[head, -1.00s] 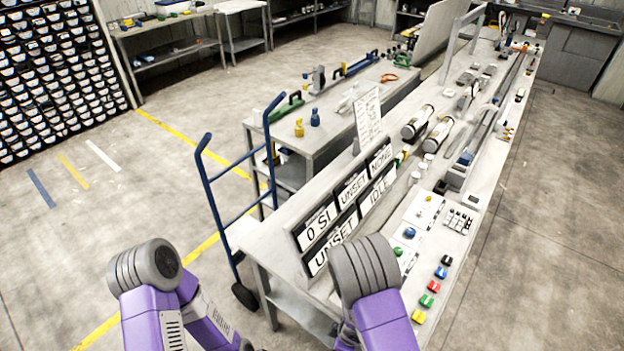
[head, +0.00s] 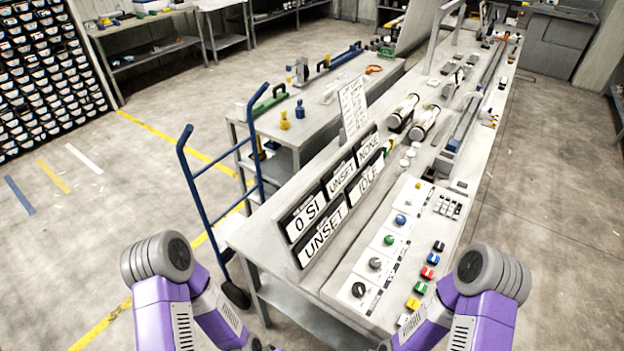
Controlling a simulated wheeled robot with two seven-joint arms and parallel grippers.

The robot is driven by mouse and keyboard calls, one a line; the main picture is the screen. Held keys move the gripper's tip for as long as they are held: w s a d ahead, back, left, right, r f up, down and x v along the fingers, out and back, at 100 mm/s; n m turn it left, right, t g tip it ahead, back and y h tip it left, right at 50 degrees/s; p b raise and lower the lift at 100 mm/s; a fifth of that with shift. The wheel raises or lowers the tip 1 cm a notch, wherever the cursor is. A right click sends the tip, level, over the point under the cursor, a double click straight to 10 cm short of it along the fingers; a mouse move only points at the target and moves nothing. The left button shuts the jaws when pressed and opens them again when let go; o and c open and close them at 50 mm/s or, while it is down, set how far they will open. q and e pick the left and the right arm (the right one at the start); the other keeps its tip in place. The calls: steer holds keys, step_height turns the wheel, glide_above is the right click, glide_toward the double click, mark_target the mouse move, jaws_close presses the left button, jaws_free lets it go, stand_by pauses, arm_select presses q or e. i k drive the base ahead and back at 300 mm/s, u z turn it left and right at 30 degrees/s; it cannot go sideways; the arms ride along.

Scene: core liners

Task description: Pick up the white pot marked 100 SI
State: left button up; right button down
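Several small white round pots (head: 405,162) stand close together on the long bench (head: 262,240), just right of the sign panels and in front of two silver-and-black cylinders (head: 424,123). They are too small here for any marking to be read, so I cannot tell which is 100 SI. Only purple and grey links of my two arms show at the bottom left and bottom right. Neither gripper is in view.
Display panels (head: 331,192) reading 0 SI, UNSET, NONE and IDLE stand along the bench's left side. A control board (head: 396,228) with knobs and several coloured buttons (head: 427,272) lies nearer me. A blue hand truck (head: 215,173) stands left. Floor is open at right.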

mark_target(410, 155)
steer(key=k, duration=1)
steer(key=z, duration=1.55)
steer(key=i, duration=4.85)
steer(key=u, duration=3.8)
steer(key=i, duration=0.15)
steer(key=z, duration=0.3)
